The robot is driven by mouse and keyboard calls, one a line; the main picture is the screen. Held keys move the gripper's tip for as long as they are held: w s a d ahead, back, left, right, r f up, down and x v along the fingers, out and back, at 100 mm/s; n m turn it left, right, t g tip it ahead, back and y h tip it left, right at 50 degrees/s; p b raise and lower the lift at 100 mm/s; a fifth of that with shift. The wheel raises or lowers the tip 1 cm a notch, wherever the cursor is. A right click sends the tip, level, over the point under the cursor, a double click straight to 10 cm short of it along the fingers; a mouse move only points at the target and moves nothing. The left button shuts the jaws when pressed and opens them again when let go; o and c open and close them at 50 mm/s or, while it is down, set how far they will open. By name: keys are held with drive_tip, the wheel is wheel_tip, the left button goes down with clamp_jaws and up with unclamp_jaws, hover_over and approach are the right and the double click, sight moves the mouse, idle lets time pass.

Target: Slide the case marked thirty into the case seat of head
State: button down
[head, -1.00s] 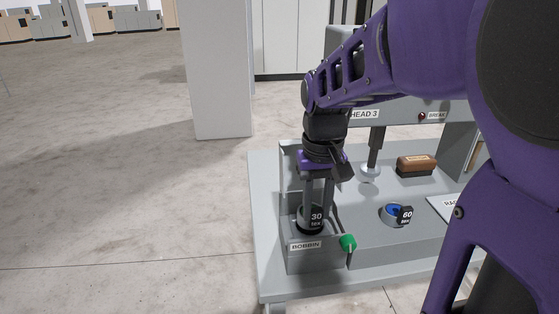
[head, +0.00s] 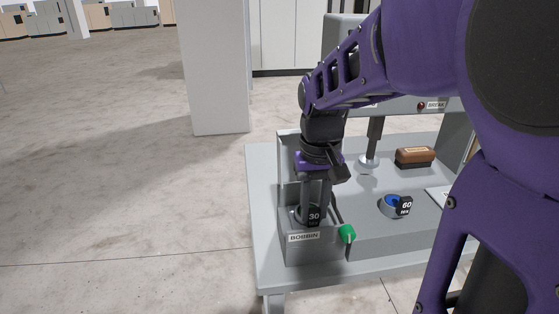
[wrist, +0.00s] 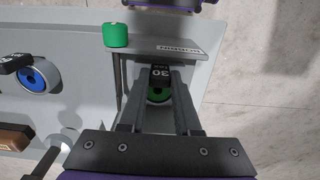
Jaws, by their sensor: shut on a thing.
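The case marked 30 (head: 314,216) has a black tag with white print and stands in the case seat, the grey box labelled BOBBIN (head: 318,251). In the wrist view the case (wrist: 159,91) shows a green centre between the fingers. My gripper (head: 314,208) points down and is shut on the case, low inside the box. The box front hides the lower part of the case, so I cannot tell whether it touches the bottom. The machine's HEAD 3 sign is mostly hidden by my arm.
A green knob (head: 347,234) is at the box's right front corner. A case marked 60 (head: 397,205) with a blue centre lies on the table to the right. A brown-topped brush (head: 414,157) lies behind it. The presser post (head: 372,145) stands near my gripper.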

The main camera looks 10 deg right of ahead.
drive_tip(key=shift+f, duration=0.2)
drive_tip(key=c, duration=0.5)
unclamp_jaws()
drive_tip(key=shift+r, duration=0.1)
drive_tip(key=shift+c, duration=0.2)
wheel_tip(320, 180, up, 9)
drive_tip(key=p, duration=0.8)
drive_tip(key=shift+r, duration=0.2)
wheel_tip(320, 180, up, 8)
